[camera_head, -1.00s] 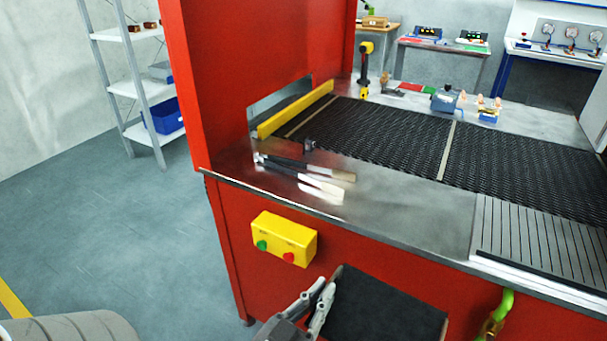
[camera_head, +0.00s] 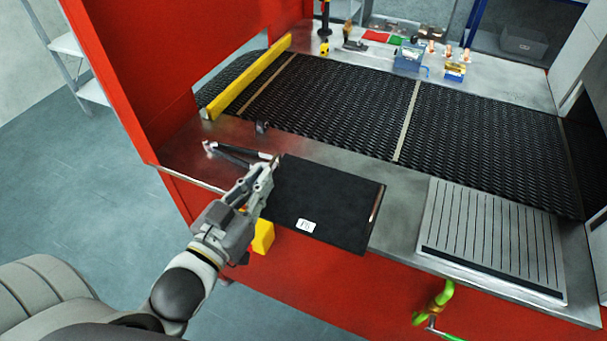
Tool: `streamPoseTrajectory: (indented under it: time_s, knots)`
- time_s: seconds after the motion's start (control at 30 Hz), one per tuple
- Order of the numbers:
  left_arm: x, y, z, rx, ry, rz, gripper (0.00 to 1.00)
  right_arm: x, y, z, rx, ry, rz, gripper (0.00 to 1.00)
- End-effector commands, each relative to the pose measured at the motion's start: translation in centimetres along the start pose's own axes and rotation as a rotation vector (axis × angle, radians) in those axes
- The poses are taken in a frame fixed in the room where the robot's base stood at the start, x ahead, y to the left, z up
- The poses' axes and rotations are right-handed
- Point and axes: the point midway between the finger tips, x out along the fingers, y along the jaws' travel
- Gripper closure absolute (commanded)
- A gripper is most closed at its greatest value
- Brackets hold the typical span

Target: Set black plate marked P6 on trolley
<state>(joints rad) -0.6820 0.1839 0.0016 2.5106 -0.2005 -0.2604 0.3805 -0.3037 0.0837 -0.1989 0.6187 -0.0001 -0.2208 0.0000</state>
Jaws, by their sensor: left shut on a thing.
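The black plate (camera_head: 325,197) is a flat dark rectangle with a small white label near its front edge; the marking is too small to read surely. My left gripper (camera_head: 267,174) is shut on the plate's left edge. The plate appears over the front steel ledge, overhanging it towards me; I cannot tell whether it touches the ledge. It hides part of the long-handled tools. No trolley shows in this view. My right gripper is not in view.
The red machine (camera_head: 135,70) has a black mesh belt (camera_head: 340,105) behind the steel ledge (camera_head: 400,200). A yellow bar (camera_head: 248,78) crosses the belt's left end. A slatted panel (camera_head: 490,235) lies at the right, with a green hook (camera_head: 437,300) below it. Open floor (camera_head: 75,190) lies left.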

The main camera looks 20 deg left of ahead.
Motion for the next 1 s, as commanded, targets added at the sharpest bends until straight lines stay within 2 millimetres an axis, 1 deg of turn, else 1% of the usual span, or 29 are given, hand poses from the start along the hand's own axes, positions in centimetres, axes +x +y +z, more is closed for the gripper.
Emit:
streamPoseTrajectory:
  time_s: [0.03,0.2,0.37,0.43,0.5,0.53,0.7,0.83,1.0]
  knots:
    - [0.7,0.2,0.7,-0.002,0.013,0.003,1.0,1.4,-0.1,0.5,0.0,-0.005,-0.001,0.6]
    - [2.9,0.7,1.7,-0.001,0.015,0.004,1.0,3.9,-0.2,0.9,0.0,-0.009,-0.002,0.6]
    - [5.2,1.3,2.6,-0.001,0.012,0.003,1.0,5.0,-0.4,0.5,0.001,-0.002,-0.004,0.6]
    - [6.5,1.6,2.6,-0.003,0.008,0.0,1.0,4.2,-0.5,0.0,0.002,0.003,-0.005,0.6]
    - [7.9,2.0,3.2,-0.003,0.008,0.002,1.0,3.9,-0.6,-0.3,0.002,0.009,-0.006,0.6]
    - [8.2,1.9,4.2,-0.003,0.003,0.0,1.0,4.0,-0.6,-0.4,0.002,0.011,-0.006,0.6]
    - [10.2,2.4,6.8,-0.003,0.005,0.0,1.0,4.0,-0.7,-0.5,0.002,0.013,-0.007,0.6]
    - [11.3,2.6,8.1,-0.003,0.006,0.0,1.0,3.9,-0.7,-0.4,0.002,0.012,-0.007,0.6]
    - [11.8,2.7,8.8,-0.003,0.008,0.001,1.0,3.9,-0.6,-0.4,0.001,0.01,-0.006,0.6]
